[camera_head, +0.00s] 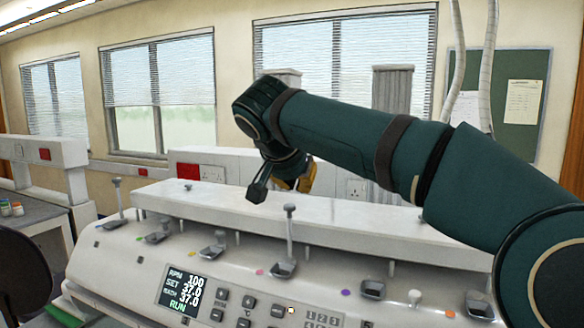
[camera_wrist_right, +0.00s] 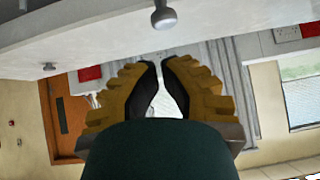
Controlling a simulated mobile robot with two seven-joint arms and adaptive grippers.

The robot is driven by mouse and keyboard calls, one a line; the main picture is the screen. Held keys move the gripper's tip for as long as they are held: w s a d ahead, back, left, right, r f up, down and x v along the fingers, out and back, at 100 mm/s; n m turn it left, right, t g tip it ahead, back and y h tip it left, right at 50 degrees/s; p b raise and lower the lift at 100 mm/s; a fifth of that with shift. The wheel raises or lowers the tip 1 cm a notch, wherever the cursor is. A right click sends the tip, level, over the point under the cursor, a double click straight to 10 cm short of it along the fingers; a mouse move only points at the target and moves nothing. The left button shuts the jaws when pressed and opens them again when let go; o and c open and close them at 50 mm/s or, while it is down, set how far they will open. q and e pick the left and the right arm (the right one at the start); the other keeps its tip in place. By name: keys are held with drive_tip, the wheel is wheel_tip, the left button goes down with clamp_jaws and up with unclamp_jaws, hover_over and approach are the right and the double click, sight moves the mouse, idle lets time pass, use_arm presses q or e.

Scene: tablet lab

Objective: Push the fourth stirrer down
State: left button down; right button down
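A tall stirrer (camera_head: 289,212) with a grey knob stands raised near the middle of the long white bench machine (camera_head: 240,284), above a small dark cup. By the row of cups from the left, it looks like the fourth stirrer. My right gripper (camera_head: 268,188) hangs just left of and above its knob, apart from it in the picture. The right wrist view shows the fingers (camera_wrist_right: 161,64) with tips close together and nothing between them. A grey knob (camera_wrist_right: 163,17) shows beyond the tips there; I cannot tell which stirrer it belongs to. My left gripper is not in view.
Another raised stirrer (camera_head: 117,198) stands at the machine's left end. A lit display (camera_head: 186,291) and buttons are on the front panel. My right arm covers the machine's right end.

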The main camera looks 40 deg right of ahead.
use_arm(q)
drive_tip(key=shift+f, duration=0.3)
use_arm(e)
drive_tip(key=shift+f, duration=1.3)
drive_tip(key=shift+a, duration=0.1)
